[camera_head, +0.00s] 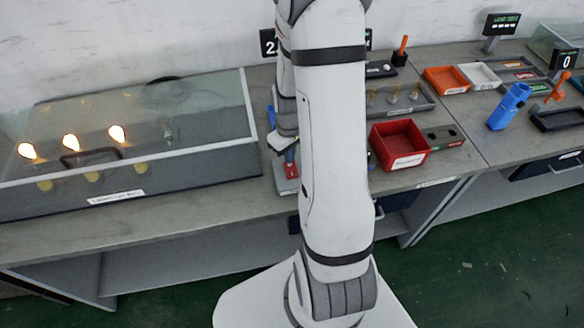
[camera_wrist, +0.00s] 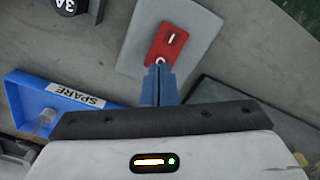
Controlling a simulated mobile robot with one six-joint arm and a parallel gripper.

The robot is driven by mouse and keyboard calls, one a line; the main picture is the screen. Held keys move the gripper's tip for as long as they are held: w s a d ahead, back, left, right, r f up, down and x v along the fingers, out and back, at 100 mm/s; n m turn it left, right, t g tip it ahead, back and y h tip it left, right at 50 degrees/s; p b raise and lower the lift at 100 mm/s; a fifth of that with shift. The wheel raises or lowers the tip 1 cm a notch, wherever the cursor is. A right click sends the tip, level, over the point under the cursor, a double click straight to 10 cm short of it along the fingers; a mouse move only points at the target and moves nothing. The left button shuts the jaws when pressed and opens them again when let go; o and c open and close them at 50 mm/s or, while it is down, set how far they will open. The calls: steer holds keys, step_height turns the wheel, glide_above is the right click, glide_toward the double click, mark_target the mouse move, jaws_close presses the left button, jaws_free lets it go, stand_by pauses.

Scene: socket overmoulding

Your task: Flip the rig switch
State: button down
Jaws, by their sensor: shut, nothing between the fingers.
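The rig switch is a red rocker (camera_wrist: 167,46) marked I and O, on a light grey plate (camera_wrist: 190,20) in the wrist view. In the head view the red switch (camera_head: 291,171) shows in part just left of my arm, near the bench's front edge. My gripper (camera_wrist: 160,72) is shut and empty, its blue fingertips together at the O end of the rocker and covering part of that mark. I cannot tell whether they touch it. In the head view the blue fingers (camera_head: 290,155) point down at the switch.
A clear-lidded case (camera_head: 170,140) with three glowing bulbs stands left on the bench. A red bin (camera_head: 399,145) stands right of my arm. In the wrist view, a blue SPARE tray (camera_wrist: 60,99) lies left and a black 3A knob (camera_wrist: 68,6) upper left.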

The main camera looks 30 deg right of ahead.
steer(key=shift+f+b, duration=0.85)
steer(key=shift+f, duration=0.1)
stand_by(0.5)
steer(key=shift+r+p, duration=2.45)
steer(key=shift+r, duration=1.15)
steer(key=shift+f, duration=0.1)
steer(key=s+a+r+m+t, duration=0.1)
steer(key=s+a+r, duration=0.3)
steer(key=r, duration=0.3)
steer(key=s+a+r+m+t, duration=0.1)
steer(key=s+a+r, duration=0.3)
steer(key=r, duration=0.3)
steer(key=s+a+r+t, duration=0.1)
steer(key=s+a+r, duration=0.3)
steer(key=r, duration=0.4)
steer(key=shift+s+m, duration=0.4)
steer(key=shift+s, duration=0.05)
